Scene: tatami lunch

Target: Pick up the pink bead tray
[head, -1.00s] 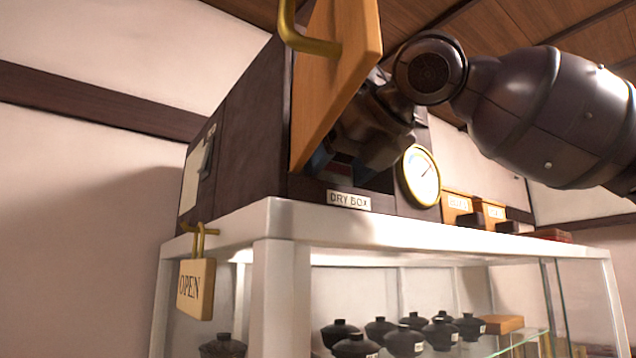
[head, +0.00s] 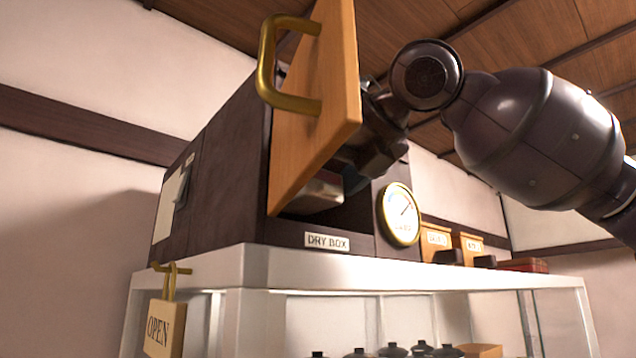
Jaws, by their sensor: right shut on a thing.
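The dark dry box (head: 225,165) stands on top of a white glass-sided cabinet, its wooden door (head: 315,125) swung open towards me. My right gripper (head: 345,175) is at the box's opening, behind the door, coming in from the right. Its fingers are mostly hidden by the door and the wrist. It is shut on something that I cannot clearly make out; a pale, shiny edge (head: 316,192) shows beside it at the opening. I cannot identify the pink bead tray for certain. My left gripper is not in view.
A brass handle (head: 265,65) juts from the door. A round gauge (head: 399,214) is on the box front. Small wooden drawer boxes (head: 436,240) stand to its right. The white cabinet top (head: 400,268) runs below. An OPEN sign (head: 160,328) hangs at the left.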

